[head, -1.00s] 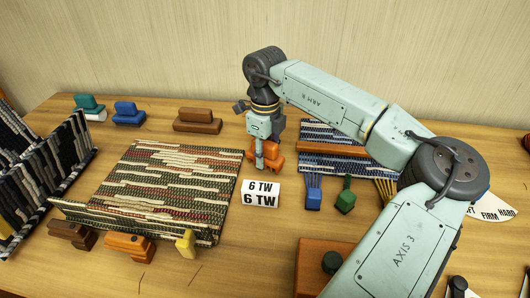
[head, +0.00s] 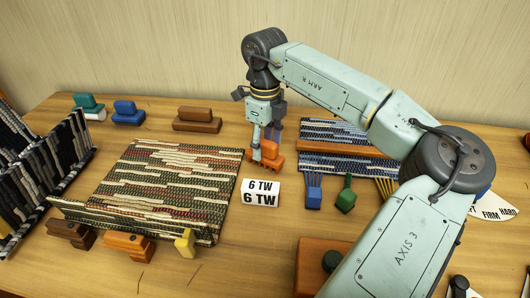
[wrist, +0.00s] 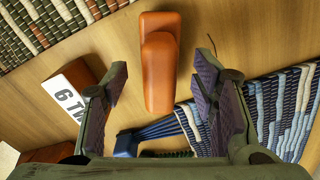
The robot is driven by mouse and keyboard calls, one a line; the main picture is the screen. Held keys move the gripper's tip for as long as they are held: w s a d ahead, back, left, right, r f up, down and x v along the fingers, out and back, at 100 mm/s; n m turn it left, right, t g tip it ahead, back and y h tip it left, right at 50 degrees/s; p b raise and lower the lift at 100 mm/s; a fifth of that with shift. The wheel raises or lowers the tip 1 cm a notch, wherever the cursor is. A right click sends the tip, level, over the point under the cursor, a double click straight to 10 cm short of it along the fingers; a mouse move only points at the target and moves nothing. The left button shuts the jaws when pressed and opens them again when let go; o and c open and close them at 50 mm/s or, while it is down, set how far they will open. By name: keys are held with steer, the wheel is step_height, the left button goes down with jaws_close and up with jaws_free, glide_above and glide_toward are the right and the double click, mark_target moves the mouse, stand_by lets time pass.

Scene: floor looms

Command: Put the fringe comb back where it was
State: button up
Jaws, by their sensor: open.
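An orange comb-like block with a raised handle (head: 270,163) stands on the table, just right of the striped rug; I take it to be the fringe comb. In the wrist view the orange block (wrist: 159,75) lies ahead, between the two jaws, with a gap on each side. My gripper (head: 264,143) is open and points down over it, hiding part of it in the head view. The open fingers also show in the wrist view (wrist: 163,78). I see no contact between fingers and block.
A white "6 TW" card (head: 260,193) stands close in front of the block. The striped rug (head: 165,185) is to the left, a blue weave (head: 340,135) to the right. Teal (head: 89,104), blue (head: 128,113) and brown (head: 197,119) blocks stand at the back. Bare table lies between.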

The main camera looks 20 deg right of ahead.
step_height(320, 180, up, 9)
steer(key=shift+f+b, duration=0.1)
steer(key=shift+b, duration=0.3)
